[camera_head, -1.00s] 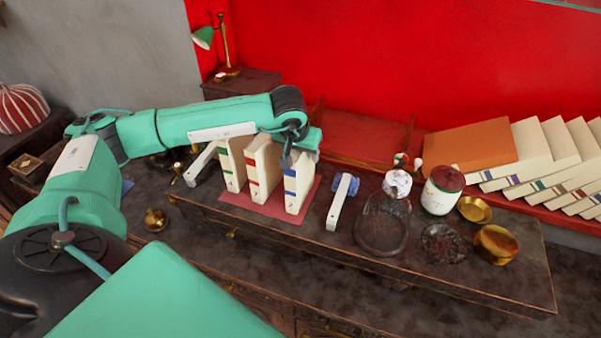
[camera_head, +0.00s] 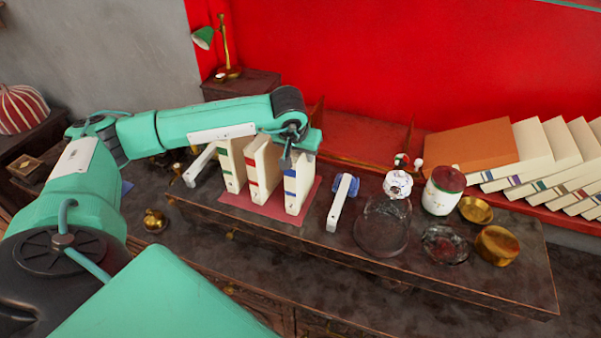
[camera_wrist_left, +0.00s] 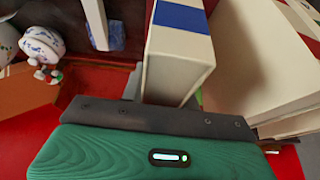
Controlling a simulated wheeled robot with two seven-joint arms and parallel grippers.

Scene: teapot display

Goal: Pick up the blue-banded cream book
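The blue-banded cream book (camera_head: 296,190) stands upright at the right end of a row of three cream books on a red mat (camera_head: 262,207). My left gripper (camera_head: 298,158) is over its top end, partly hidden by my own wrist. In the left wrist view the book (camera_wrist_left: 180,55) lies straight ahead of the palm, its blue band at the top. Short dark fingers (camera_wrist_left: 167,92) show on both sides of its near end and look open around it; contact cannot be made out. My right gripper is not in view.
The red-banded book (camera_head: 262,170) and green-banded book (camera_head: 232,165) stand close on the left. A white bar-like piece with blue (camera_head: 339,205) stands to the right, with a glass dish (camera_head: 382,235) and a red-lidded jar (camera_head: 442,190) beyond.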

